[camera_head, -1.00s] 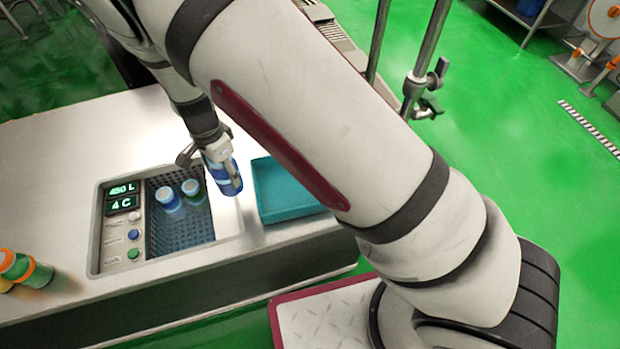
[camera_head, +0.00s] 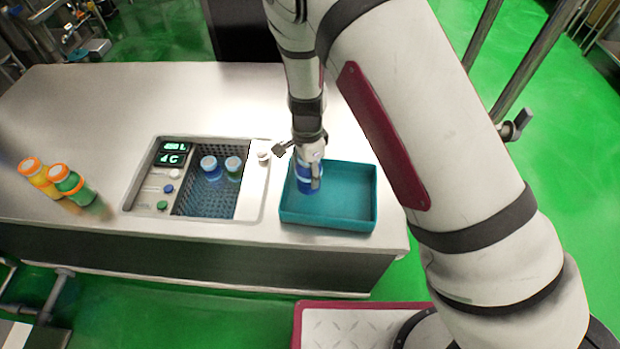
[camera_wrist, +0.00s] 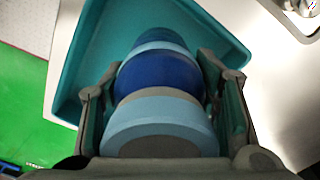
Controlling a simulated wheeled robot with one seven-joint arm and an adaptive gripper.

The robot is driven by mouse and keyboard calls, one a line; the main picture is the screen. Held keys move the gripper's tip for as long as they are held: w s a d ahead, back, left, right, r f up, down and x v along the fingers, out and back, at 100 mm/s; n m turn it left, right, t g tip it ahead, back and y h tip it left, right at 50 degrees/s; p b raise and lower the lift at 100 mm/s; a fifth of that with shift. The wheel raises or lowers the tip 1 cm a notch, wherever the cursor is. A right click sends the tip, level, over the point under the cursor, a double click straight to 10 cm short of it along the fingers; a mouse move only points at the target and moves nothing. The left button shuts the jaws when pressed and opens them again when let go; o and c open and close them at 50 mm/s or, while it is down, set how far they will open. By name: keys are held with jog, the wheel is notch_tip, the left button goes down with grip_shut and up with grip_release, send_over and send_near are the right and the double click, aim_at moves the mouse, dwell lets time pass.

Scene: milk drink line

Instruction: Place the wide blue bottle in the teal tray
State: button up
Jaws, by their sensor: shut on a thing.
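The wide blue bottle (camera_head: 304,184) is upright in my gripper (camera_head: 309,176), over the left part of the teal tray (camera_head: 350,222). In the wrist view the blue bottle (camera_wrist: 160,78) fills the space between the two fingers of my gripper (camera_wrist: 165,95), which are shut on its sides. Its light blue cap faces the wrist camera. The teal tray (camera_wrist: 88,50) shows beneath and around it. The tray looks otherwise empty. I cannot tell whether the bottle's base touches the tray floor.
Left of the tray, a recessed basket (camera_head: 205,205) holds a blue-capped bottle (camera_head: 211,168) and a teal-capped bottle (camera_head: 233,167). A control panel (camera_head: 160,180) is beside it. Orange-capped bottles (camera_head: 62,180) stand at the far left of the metal counter (camera_head: 90,110). The counter behind is clear.

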aim_at(308, 179)
jog(key=shift+f, duration=1.85)
jog(key=shift+f, duration=0.1)
jog(key=o, duration=1.5)
